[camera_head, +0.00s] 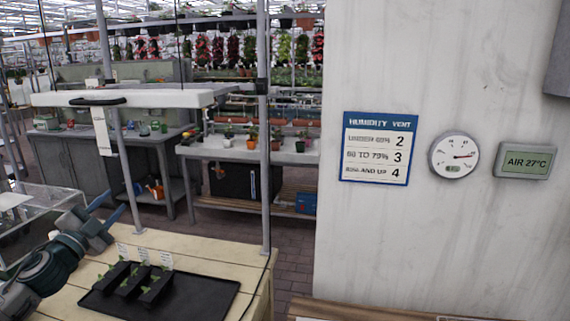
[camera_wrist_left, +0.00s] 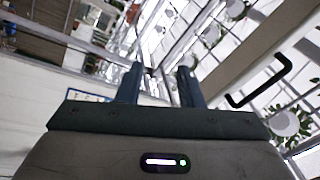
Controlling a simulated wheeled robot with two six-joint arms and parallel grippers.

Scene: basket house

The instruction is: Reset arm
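My left arm comes in from the left edge in the head view. Its gripper (camera_head: 108,209) points up and to the right, in the air above the left part of the wooden table. In the left wrist view the two fingers of the left gripper (camera_wrist_left: 160,85) stand apart with nothing between them. My right gripper and arm are in neither view.
A black tray (camera_head: 205,300) with small seedling pots (camera_head: 130,281) lies on the wooden table (camera_head: 190,249). A white wall (camera_head: 450,70) with a humidity sign (camera_head: 377,148), dial (camera_head: 454,155) and temperature display (camera_head: 525,160) is at right.

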